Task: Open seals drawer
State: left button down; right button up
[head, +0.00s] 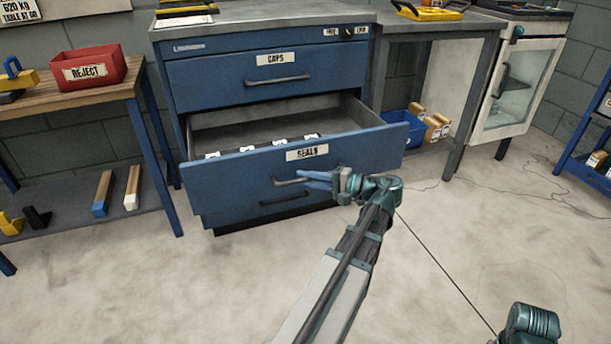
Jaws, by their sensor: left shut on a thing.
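The seals drawer (235,182) is the blue drawer labelled "SEALS" in the blue cabinet. It stands pulled out, with its grey inside showing. Several small white-topped items show just behind its front panel, and their lower parts are hidden. My left gripper (308,181) is at the drawer's front and shut on the bar handle (285,182). Of my right arm only a teal part shows at the bottom right, and its gripper is out of view.
The caps drawer (220,83) above is closed. A wooden bench (60,97) with a red reject bin (95,67) stands left. A white cabinet with a glass door (518,85) stands right, beyond a blue bin (405,125). The floor in front is clear.

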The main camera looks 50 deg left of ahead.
pick_arm(q)
jog(key=c, duration=0.8)
grip_release()
jog(key=shift+c, duration=0.2)
jog(key=p+v, duration=0.2)
jog(key=v, duration=1.1)
jog(key=shift+w+d, duration=0.2)
jog(key=shift+d, duration=0.15)
jog(key=shift+d, duration=0.1)
